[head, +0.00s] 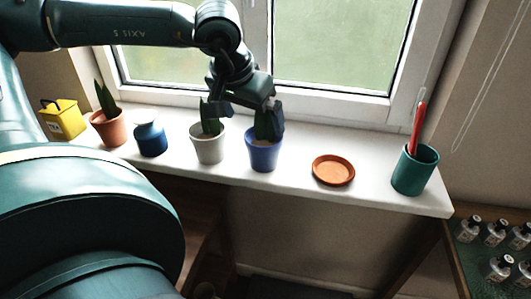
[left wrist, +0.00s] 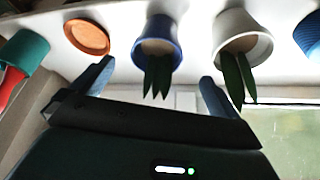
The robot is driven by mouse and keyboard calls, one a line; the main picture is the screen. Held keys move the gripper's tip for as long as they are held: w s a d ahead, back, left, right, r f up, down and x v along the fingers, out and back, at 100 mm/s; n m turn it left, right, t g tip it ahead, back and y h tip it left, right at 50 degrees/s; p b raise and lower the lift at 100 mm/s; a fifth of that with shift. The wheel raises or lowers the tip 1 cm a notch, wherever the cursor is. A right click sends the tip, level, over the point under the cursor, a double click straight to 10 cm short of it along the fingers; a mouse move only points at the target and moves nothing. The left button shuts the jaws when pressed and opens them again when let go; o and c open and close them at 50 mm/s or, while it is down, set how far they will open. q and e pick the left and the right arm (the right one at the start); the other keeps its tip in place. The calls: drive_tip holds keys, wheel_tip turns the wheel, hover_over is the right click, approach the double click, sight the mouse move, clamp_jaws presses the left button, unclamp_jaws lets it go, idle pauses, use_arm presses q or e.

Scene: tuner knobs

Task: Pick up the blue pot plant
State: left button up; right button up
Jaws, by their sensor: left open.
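The blue pot plant (head: 263,156) stands upright on the white windowsill, with dark green pointed leaves. My left gripper (head: 241,106) is open and empty, above and behind the pots, and one finger partly covers the blue pot's leaves. In the left wrist view the blue pot (left wrist: 159,30) is at the top middle. Its leaves point into the gap between the two fingers of the left gripper (left wrist: 156,85). No finger visibly touches the pot. My right gripper is not in view.
On the windowsill (head: 300,190), a pale pot plant (head: 208,149) stands close left of the blue pot. An orange saucer (head: 333,170) and a teal pot (head: 415,172) with a red handle are to the right. A blue vase (head: 150,139), terracotta pot (head: 108,130) and yellow can (head: 64,120) stand left.

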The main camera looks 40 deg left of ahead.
sight(265, 144)
use_arm(q)
drive_tip(key=shift+x, duration=4.05)
drive_tip(key=shift+w+d+r, duration=0.1)
drive_tip(key=shift+d, duration=0.05)
drive_tip(key=shift+c, duration=0.3)
drive_tip(key=c, duration=1.3)
